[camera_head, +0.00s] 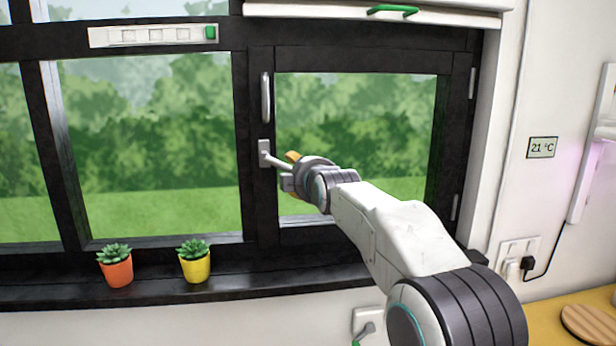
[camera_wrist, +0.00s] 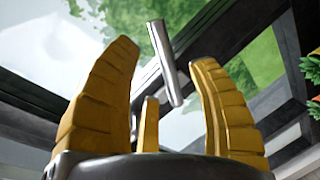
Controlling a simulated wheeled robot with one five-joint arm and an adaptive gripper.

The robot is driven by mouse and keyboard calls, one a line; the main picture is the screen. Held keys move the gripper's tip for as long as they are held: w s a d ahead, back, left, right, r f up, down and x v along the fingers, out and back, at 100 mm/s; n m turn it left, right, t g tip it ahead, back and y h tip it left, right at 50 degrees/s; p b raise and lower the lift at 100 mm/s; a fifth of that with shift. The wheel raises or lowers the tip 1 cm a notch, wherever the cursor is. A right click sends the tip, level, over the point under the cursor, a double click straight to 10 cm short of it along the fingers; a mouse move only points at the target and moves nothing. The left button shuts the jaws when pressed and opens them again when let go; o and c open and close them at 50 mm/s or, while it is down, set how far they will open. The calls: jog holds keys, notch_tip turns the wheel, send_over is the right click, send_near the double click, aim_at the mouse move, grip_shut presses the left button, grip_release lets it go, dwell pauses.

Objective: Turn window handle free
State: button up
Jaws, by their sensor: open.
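The window handle (camera_head: 264,152) is a grey plate on the dark post left of the right-hand sash. Its lever points right and slightly down, towards my gripper (camera_head: 291,168). My gripper is at the lever's free end, and its body hides part of that area. In the wrist view a silver bar (camera_wrist: 165,62), which looks like the lever, shows between the open yellow fingers. I cannot tell whether they touch it. The right sash (camera_head: 358,62) sits flush in its frame and looks closed.
A vertical grab bar (camera_head: 266,97) is just above the handle. An orange pot (camera_head: 117,273) and a yellow pot (camera_head: 195,269) with succulents stand on the sill (camera_head: 60,296). A roller blind (camera_head: 375,14) is above. A wooden surface (camera_head: 545,320) is at lower right.

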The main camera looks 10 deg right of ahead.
jog(key=s+r, duration=0.1)
jog(key=s, duration=0.5)
jog(key=shift+s+d, duration=0.25)
jog(key=shift+d, duration=0.15)
jog(key=shift+r, duration=0.1)
